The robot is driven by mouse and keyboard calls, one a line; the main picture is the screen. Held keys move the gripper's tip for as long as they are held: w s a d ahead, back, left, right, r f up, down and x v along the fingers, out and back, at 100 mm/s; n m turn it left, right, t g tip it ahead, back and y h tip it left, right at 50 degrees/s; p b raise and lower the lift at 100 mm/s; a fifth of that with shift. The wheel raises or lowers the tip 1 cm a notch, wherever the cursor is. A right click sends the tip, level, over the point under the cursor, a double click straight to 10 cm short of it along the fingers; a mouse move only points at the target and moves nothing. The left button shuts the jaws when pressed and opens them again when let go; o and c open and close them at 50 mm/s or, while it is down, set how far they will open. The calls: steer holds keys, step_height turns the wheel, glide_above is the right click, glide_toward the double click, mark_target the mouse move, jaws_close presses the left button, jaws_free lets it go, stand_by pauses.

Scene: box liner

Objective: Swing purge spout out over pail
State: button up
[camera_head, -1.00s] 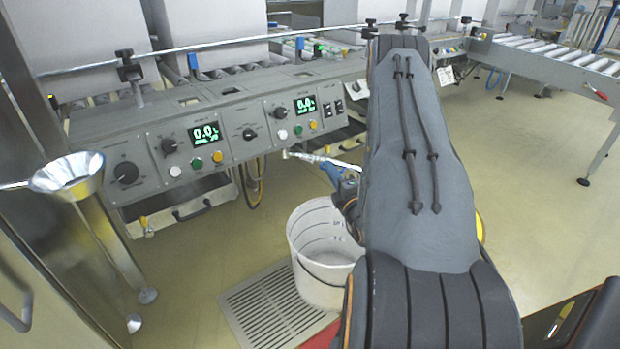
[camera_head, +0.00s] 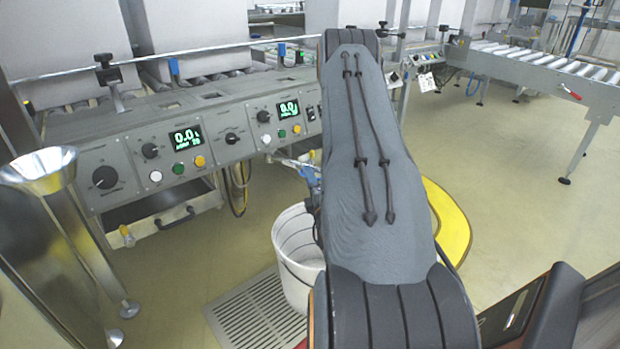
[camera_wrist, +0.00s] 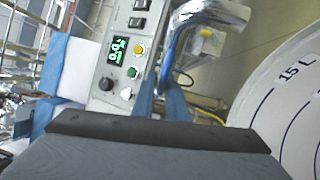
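The purge spout (camera_wrist: 212,12) is a shiny bent metal tube at the top of the wrist view, curving down toward my fingers. In the head view part of it (camera_head: 280,159) shows below the right-hand display, left of my arm. My gripper (camera_wrist: 163,92) has two blue fingers, close together on either side of the tube's lower end. Whether they press on it I cannot tell. In the head view the gripper (camera_head: 309,173) is mostly hidden by my arm. The white pail (camera_head: 291,243) stands below on the floor; its marked wall (camera_wrist: 285,105) fills the right of the wrist view.
The grey control panel (camera_head: 130,170) with green displays lies behind the spout. A metal funnel (camera_head: 40,172) stands at left. Open floor extends to the right.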

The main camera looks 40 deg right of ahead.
steer(key=shift+o, duration=1.3)
steer(key=p+v, duration=0.2)
steer(key=v, duration=0.6)
